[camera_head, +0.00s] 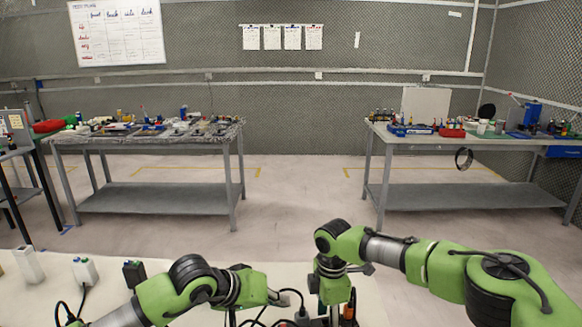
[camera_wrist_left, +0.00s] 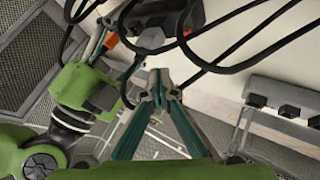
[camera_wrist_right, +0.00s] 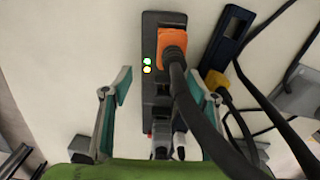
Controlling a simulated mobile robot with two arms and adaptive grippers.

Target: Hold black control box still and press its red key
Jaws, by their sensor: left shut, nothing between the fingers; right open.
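A small black box (camera_head: 134,275) stands at the left of the pale near table, beyond my left arm; its key colours are too small to tell. A dark box with a small red spot (camera_wrist_left: 165,22) shows at the top of the left wrist view, partly covered by cables; I cannot tell if it is the control box. My left gripper (camera_head: 280,299) is shut and empty near the table's middle; its closed tips (camera_wrist_left: 158,76) are apart from that dark box. My right gripper (camera_wrist_right: 160,88) is open and points down, its fingers either side of a black strip (camera_wrist_right: 151,30) with lit lamps.
An orange plug (camera_wrist_right: 172,42) with a thick black cable sits on the strip. A dark blue block (camera_wrist_right: 228,38) and more cables lie beside it. White boxes (camera_head: 85,270) stand at the table's left. Two cluttered workbenches (camera_head: 92,144) (camera_head: 400,142) stand farther back.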

